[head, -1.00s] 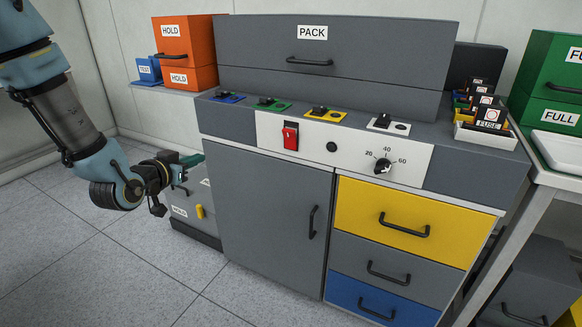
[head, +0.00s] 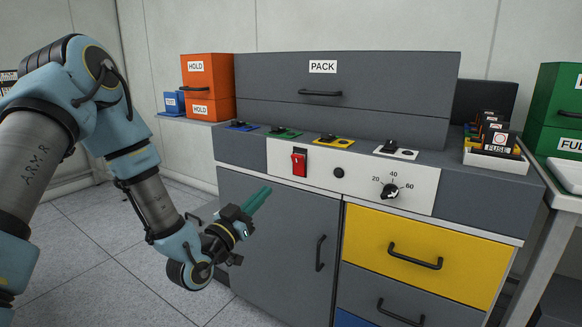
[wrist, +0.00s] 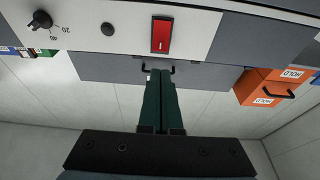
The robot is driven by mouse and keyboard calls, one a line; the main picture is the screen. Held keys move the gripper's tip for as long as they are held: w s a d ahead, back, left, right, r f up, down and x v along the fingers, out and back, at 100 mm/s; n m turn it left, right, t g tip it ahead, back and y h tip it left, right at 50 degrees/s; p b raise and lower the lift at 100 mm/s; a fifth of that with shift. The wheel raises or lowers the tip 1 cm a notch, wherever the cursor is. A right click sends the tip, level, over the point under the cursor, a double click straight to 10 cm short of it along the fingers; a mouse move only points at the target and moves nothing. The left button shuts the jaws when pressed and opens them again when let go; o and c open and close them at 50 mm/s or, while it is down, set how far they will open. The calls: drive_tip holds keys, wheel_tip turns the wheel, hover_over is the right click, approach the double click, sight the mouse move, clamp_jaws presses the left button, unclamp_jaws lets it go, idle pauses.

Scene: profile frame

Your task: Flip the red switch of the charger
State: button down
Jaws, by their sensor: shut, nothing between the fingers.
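The red switch (head: 299,162) is a rocker in a dark frame on the white front panel (head: 420,189) of the grey charger bench. It also shows in the wrist view (wrist: 162,35), above my fingertips in that picture. My gripper (head: 262,193) has green fingers, shut and empty. In the head view it is in front of the grey cabinet door, below and left of the switch, and apart from it.
A black button (head: 339,172) and a black dial (head: 390,191) sit right of the switch. The grey PACK box (head: 400,95) stands behind. The cabinet handle (head: 320,253) and yellow drawer handle (head: 415,256) stick out below. The floor at the left is open.

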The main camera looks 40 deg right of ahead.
sight(296, 158)
drive_tip(key=x, duration=1.3)
drive_tip(key=shift+w+d+r, duration=0.1)
drive_tip(key=shift+d, duration=0.1)
drive_tip(key=shift+r+p, duration=0.1)
drive_tip(key=shift+p, duration=0.2)
drive_tip(key=shift+r+p, duration=0.1)
drive_tip(key=shift+p, duration=0.3)
drive_tip(key=shift+r+y+p, duration=0.25)
drive_tip(key=shift+y+p, duration=0.35)
drive_tip(key=shift+d+r+g+y+p, duration=0.15)
drive_tip(key=shift+r+g+y+p, duration=0.2)
drive_tip(key=shift+p, duration=0.35)
drive_tip(key=y+p, duration=0.2)
drive_tip(key=shift+d+r+p, duration=0.2)
drive_tip(key=shift+r+p, duration=0.05)
drive_tip(key=shift+p, duration=0.05)
drive_tip(key=shift+w+f+b, duration=0.1)
drive_tip(key=shift+f+b, duration=0.25)
drive_tip(key=shift+f, duration=0.05)
drive_tip(key=shift+a, duration=0.1)
